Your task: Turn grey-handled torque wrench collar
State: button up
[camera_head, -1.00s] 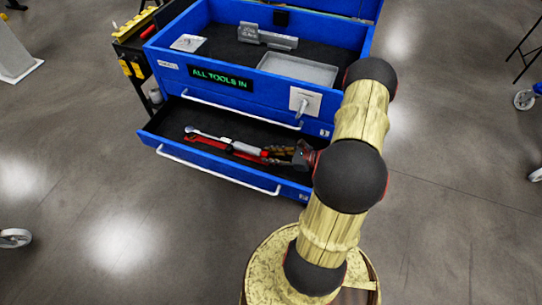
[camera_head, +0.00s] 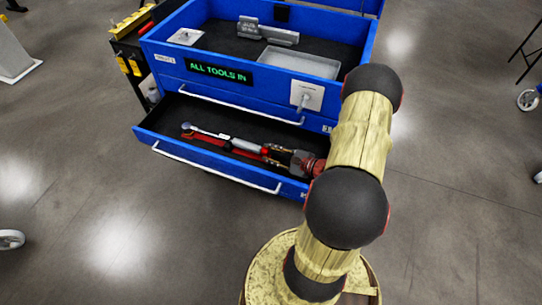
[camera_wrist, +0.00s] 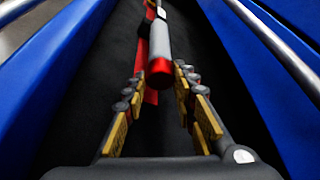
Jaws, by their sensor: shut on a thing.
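The grey-handled torque wrench (camera_head: 243,144) lies in the open lower drawer (camera_head: 165,123) of a blue tool chest, its ratchet head toward the left. In the wrist view its grey handle (camera_wrist: 159,38) runs away from me and ends in a red collar (camera_wrist: 159,72) nearest me. My gripper (camera_head: 271,152) reaches into the drawer from the right, in line with the wrench. In the wrist view my gripper (camera_wrist: 160,75) has one finger on each side of the red collar and is shut on it. The collar's contact sides are partly hidden by the fingers.
A red holder (camera_head: 205,142) lies beside the wrench. The chest's upper tray holds a grey tool block (camera_head: 268,33) and a grey tray (camera_head: 300,63). A lit sign (camera_head: 220,72) reads "ALL TOOLS IN". The drawer's front wall and handle bar (camera_head: 215,169) are close to my gripper.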

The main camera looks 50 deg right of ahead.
dwell(0.4)
jog(key=o, duration=1.1)
jog(key=shift+o, duration=0.3)
notch_tip(320, 180, up, 10)
